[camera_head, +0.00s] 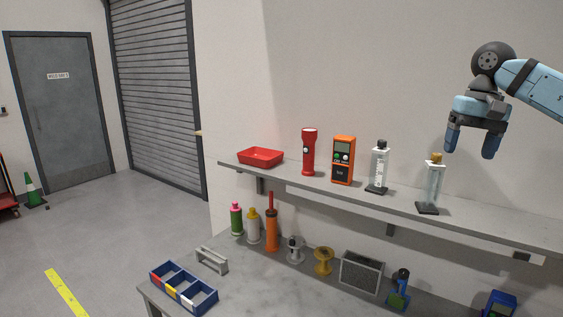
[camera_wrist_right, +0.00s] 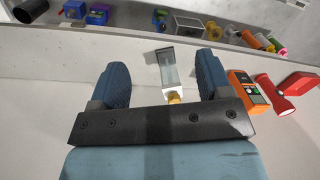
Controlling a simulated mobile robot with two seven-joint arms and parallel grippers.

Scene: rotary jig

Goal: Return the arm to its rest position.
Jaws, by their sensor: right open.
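My right arm comes in from the right in the head view. Its gripper (camera_head: 469,142) hangs fingers down above the right part of the wall shelf (camera_head: 470,222). The gripper is open and empty, and it also shows in the right wrist view (camera_wrist_right: 166,85). A clear bottle with a gold cap (camera_head: 433,185) stands upright on the shelf, below and left of the fingers. In the right wrist view this bottle (camera_wrist_right: 168,72) appears between the two fingers, apart from both. My left gripper is in neither view.
On the shelf stand a white-and-black bottle (camera_head: 378,168), an orange meter (camera_head: 343,160), a red flashlight (camera_head: 308,152) and a red tray (camera_head: 260,157). The bench (camera_head: 235,284) below holds a blue divided bin (camera_head: 184,287), several bottles and spools. The wall is close behind the shelf.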

